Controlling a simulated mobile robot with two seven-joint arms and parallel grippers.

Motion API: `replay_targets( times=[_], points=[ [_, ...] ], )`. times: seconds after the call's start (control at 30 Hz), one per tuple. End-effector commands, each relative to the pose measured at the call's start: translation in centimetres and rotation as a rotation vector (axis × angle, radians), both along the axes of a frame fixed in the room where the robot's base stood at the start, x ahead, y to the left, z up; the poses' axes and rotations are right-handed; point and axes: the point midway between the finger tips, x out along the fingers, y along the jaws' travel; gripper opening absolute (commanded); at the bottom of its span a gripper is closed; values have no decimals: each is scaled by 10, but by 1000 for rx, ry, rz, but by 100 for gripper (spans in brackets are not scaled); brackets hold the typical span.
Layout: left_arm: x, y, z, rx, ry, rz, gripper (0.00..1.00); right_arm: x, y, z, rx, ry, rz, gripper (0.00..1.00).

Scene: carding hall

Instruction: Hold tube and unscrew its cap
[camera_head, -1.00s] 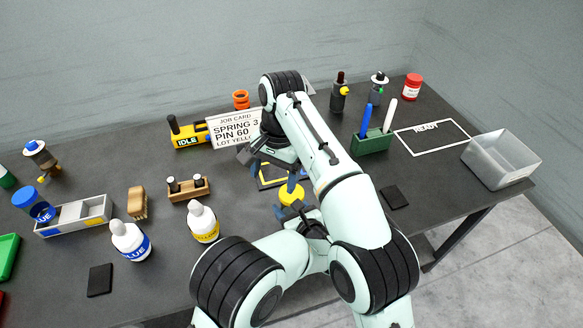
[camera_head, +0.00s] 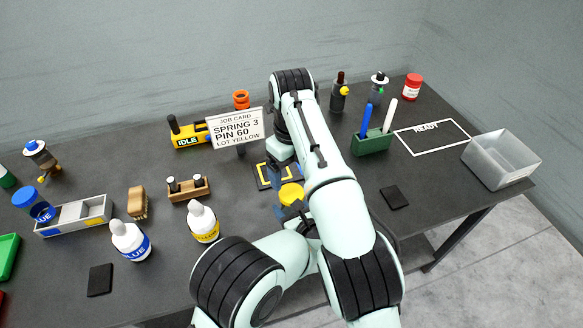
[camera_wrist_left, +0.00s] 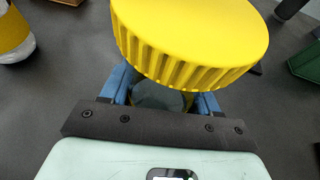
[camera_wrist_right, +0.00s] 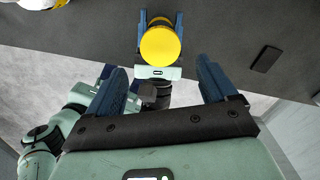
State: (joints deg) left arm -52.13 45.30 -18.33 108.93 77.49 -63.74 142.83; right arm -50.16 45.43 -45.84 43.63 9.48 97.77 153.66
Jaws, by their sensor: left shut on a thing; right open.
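The tube (camera_wrist_left: 160,97) is mostly hidden under its ribbed yellow cap (camera_wrist_left: 190,40). The cap also shows in the head view (camera_head: 291,194) beside my right forearm, and in the right wrist view (camera_wrist_right: 160,46). My left gripper (camera_wrist_left: 162,100) is shut around the tube, its blue fingers below the cap. My right gripper (camera_wrist_right: 163,82) is open and empty. Its fingers point towards the cap, which appears between and beyond them, apart from both. In the head view my right arm hides most of that gripper.
A yellow-framed mat (camera_head: 264,177) lies just behind the cap. The job card (camera_head: 236,130) stands behind it. A green holder (camera_head: 371,143) with two pens is to the right, near a clear bin (camera_head: 501,160). White bottles (camera_head: 203,223) stand left. A dark pad (camera_head: 394,197) lies right.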

Motion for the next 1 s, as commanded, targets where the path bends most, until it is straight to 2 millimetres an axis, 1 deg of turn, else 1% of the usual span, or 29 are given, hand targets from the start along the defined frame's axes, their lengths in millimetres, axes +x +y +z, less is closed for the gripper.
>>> replay_targets(
  times=[0.17,0.27,0.5,0.6,0.73,1.0],
  points=[
    [0,0,0,0,-1,0,0,0,0,-11,-2,2,-23,85],
    [0,0,0,0,0,0,0,-1,0,-23,-3,3,-22,85],
    [0,0,0,0,0,0,0,-1,0,-61,-2,2,-21,85],
    [0,0,0,0,-1,0,0,0,0,-71,-1,0,-21,85],
    [0,0,0,0,0,0,0,0,0,-78,-1,0,-20,85],
    [0,0,0,0,-1,0,0,0,0,-80,-1,-2,-19,85]
  ],
)
